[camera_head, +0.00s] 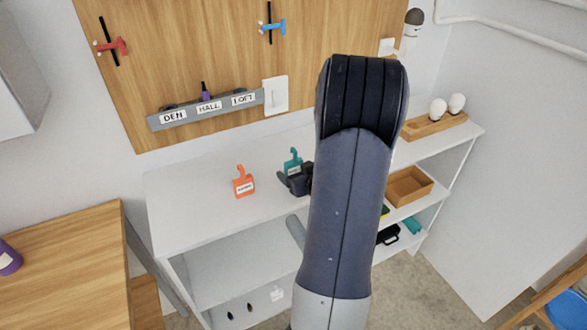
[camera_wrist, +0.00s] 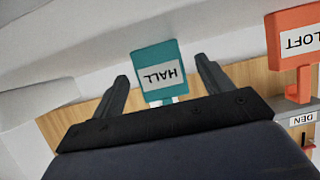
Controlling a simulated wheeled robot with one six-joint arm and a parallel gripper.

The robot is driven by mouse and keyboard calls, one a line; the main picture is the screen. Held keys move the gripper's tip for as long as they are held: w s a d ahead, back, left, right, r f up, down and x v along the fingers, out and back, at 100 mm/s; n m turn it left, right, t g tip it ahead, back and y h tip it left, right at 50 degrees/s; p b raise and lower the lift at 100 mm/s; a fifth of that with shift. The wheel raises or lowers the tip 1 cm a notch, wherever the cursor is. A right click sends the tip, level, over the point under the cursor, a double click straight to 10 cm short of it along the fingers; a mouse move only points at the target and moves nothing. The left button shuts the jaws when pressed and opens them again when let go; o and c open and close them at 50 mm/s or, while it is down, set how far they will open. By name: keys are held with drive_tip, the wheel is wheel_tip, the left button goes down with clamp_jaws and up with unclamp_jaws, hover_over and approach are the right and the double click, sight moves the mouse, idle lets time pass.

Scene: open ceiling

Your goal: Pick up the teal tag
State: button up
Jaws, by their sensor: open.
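The teal tag (camera_head: 293,158) stands upright on the white shelf's top, partly hidden behind my gripper in the head view. In the wrist view the teal tag (camera_wrist: 158,66) reads HALL, upside down in the picture. My gripper (camera_head: 286,179) is just in front of the tag, low over the shelf top. In the wrist view the fingers of my gripper (camera_wrist: 164,73) are apart, one on each side of the tag's lower part in the picture. No contact with the tag is visible.
An orange tag (camera_head: 243,182), marked LOFT in the wrist view (camera_wrist: 297,45), stands to the left on the shelf top (camera_head: 195,190). A grey rack (camera_head: 207,108) labelled DEN, HALL, LOFT hangs on the wooden board behind. The shelf top's left part is clear.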

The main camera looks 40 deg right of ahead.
sight(295, 170)
drive_tip(key=x, duration=0.4)
drive_tip(key=shift+w+p, duration=0.1)
drive_tip(key=shift+p, duration=0.2)
drive_tip(key=c, duration=1.1)
